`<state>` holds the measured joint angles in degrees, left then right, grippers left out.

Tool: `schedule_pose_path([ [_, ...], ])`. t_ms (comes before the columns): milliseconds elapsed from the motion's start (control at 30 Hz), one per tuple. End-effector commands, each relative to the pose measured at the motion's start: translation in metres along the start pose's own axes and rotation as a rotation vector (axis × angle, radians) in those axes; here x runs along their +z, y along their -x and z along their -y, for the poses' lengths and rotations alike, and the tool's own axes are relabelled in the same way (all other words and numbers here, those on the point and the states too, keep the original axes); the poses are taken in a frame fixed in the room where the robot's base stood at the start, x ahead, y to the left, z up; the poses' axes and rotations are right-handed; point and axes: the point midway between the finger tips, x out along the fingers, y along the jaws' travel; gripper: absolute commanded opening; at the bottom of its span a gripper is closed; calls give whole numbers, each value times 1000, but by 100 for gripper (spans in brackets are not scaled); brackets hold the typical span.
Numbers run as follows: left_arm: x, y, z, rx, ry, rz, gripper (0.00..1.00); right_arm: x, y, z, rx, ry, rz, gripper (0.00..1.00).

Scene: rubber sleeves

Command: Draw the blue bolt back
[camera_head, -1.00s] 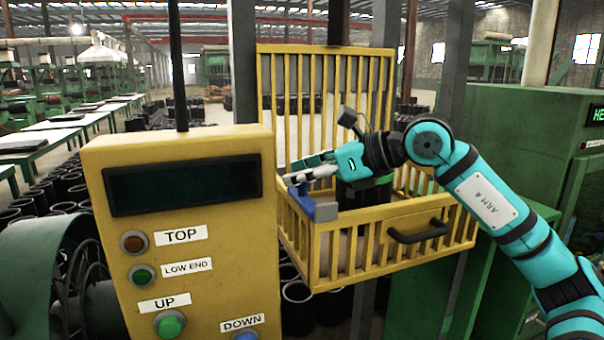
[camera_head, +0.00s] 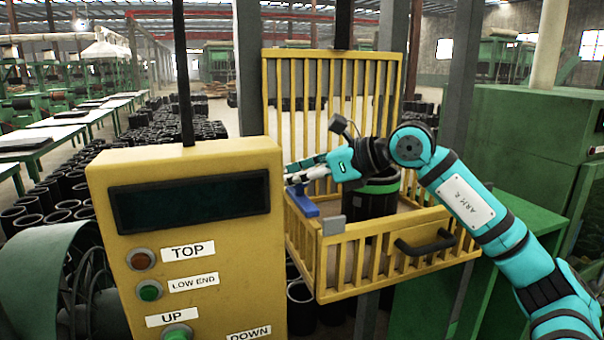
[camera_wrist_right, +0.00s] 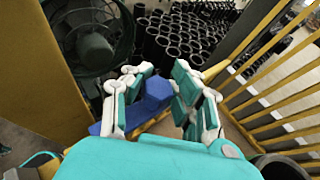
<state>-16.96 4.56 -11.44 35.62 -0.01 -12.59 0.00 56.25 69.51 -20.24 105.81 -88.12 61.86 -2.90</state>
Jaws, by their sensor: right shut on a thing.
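The blue bolt (camera_head: 302,202) lies along the top rail of the yellow cage's near left side. A gap shows between its near end and the grey catch plate (camera_head: 333,225) at the cage's front corner. My right gripper (camera_head: 296,177) is at the far end of the bolt, shut on it. In the right wrist view the bolt (camera_wrist_right: 156,91) shows blue between the two fingers, and part of it is hidden by the gripper body. My left gripper is not in view.
The yellow cage (camera_head: 360,272) has a gate with a black handle (camera_head: 425,243) and holds a black cylinder with a green band (camera_head: 376,190). A yellow control box (camera_head: 190,230) stands close at the left. A green cabinet (camera_head: 520,150) stands at the right.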

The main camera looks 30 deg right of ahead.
Motion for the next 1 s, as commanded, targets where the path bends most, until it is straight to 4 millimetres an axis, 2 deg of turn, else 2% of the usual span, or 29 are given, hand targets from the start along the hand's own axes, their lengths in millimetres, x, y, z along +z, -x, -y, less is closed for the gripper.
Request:
schedule_pose_path([
  [33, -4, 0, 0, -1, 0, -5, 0, 2, 2, 5, -14, -1, 10, 0],
  [167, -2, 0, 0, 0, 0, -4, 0, 3, 2, 6, -15, -1, 11, 0],
  [200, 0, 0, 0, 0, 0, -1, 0, 3, 2, 6, -15, -1, 12, 24],
  [400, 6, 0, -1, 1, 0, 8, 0, 2, 2, 5, -13, -1, 8, 50],
  [767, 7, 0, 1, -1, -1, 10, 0, 0, 7, 5, -13, -2, 4, 51],
  [867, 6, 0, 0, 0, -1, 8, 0, 0, 20, 6, -15, -2, 3, 51],
  [1000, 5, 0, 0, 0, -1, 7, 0, -1, 50, 6, -19, -1, 0, 51],
])
